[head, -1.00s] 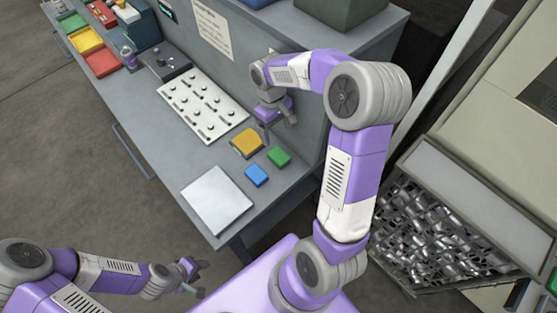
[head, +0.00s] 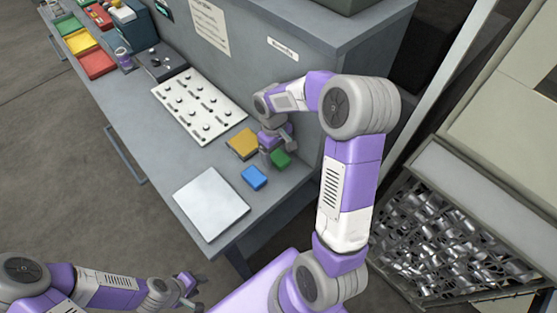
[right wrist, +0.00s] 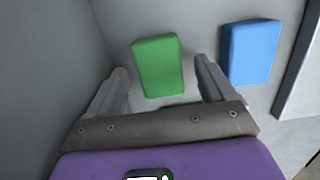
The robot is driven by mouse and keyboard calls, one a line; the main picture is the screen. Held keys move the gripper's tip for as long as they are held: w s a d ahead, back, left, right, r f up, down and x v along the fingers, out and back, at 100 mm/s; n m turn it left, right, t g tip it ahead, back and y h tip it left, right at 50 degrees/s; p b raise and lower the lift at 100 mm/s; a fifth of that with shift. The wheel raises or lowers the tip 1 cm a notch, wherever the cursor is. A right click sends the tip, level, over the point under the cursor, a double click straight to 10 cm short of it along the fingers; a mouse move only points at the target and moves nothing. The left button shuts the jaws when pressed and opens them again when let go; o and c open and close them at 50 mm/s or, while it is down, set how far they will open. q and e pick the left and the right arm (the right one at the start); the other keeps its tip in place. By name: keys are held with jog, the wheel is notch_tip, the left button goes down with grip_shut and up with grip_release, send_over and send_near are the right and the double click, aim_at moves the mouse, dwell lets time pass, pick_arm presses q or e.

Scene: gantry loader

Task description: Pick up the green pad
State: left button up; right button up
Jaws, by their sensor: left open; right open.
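The green pad (head: 281,159) lies on the grey bench top near its right end. In the right wrist view the green pad (right wrist: 158,66) shows just beyond and between the fingertips, with nothing gripped. My right gripper (head: 277,152) is open, right above the pad in the head view; its two fingers (right wrist: 163,78) are spread wide in the wrist view. My left gripper (head: 197,290) is open and empty, off the bench at the lower left.
A blue pad (head: 254,177) lies beside the green one, also in the wrist view (right wrist: 250,52). A yellow pad (head: 243,143), a white plate (head: 211,204) and a pegged white board (head: 199,105) are nearby. The bench's back panel (head: 290,85) rises close behind the right gripper.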

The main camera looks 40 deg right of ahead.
aim_at(277, 157)
jog(key=shift+s+f, duration=0.1)
jog(key=shift+f, duration=0.55)
jog(key=c, duration=1.1)
jog(key=shift+o, duration=0.2)
jog(key=shift+r, duration=0.1)
jog(key=shift+a+r, duration=0.15)
jog(key=shift+r, duration=0.2)
notch_tip(277, 157, up, 6)
jog(key=shift+r+p, duration=0.25)
jog(key=shift+p, duration=0.8)
jog(key=a, duration=0.6)
jog(key=s+a, duration=0.1)
jog(key=a, duration=1.2)
jog(key=shift+s+a+f, duration=0.15)
jog(key=shift+s+a, duration=0.15)
jog(key=shift+s, duration=0.05)
